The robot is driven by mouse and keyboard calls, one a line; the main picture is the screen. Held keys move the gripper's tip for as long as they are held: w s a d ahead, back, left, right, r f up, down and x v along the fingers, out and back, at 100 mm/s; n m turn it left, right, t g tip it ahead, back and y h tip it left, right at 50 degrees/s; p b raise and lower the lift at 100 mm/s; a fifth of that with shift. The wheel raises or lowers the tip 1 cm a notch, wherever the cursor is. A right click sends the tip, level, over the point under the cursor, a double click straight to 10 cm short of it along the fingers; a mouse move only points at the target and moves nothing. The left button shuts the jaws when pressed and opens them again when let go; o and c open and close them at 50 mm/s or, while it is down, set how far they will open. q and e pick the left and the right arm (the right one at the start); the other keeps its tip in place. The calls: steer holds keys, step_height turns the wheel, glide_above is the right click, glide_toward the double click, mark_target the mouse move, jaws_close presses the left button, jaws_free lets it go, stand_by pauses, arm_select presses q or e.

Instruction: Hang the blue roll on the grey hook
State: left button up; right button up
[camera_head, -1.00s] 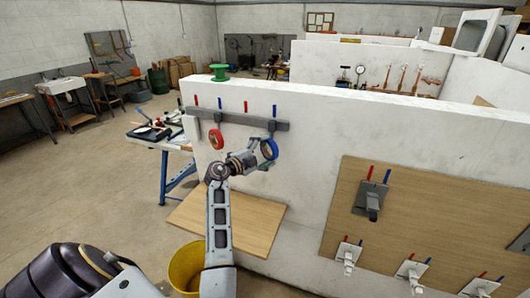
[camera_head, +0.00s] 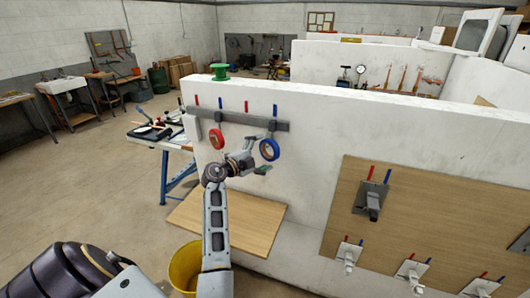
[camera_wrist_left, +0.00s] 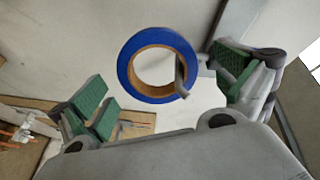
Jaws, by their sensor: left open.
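The blue roll (camera_head: 276,149), a ring with a brown core, hangs below the grey rail at its right part. In the left wrist view the blue roll (camera_wrist_left: 125,70) faces me, and a grey hook (camera_wrist_left: 182,76) passes through its hole at the right side. The upper part of the hook (camera_head: 272,126) shows above the roll in the head view. My left gripper (camera_head: 257,156) is open just left of and in front of the roll. Its green-padded fingers stand apart on either side of the roll in the wrist view, with clear gaps to it. My right gripper is not in view.
A red roll (camera_head: 216,136) hangs left on the same grey rail (camera_head: 242,121). Red and blue markers stand above the rail. A green spool (camera_head: 219,72) sits on the wall top. A wooden board (camera_head: 225,222) and a yellow bucket (camera_head: 186,267) are below.

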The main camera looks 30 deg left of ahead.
arm_select(q)
steer(key=v, duration=1)
steer(key=shift+s, duration=0.35)
stand_by(0.5)
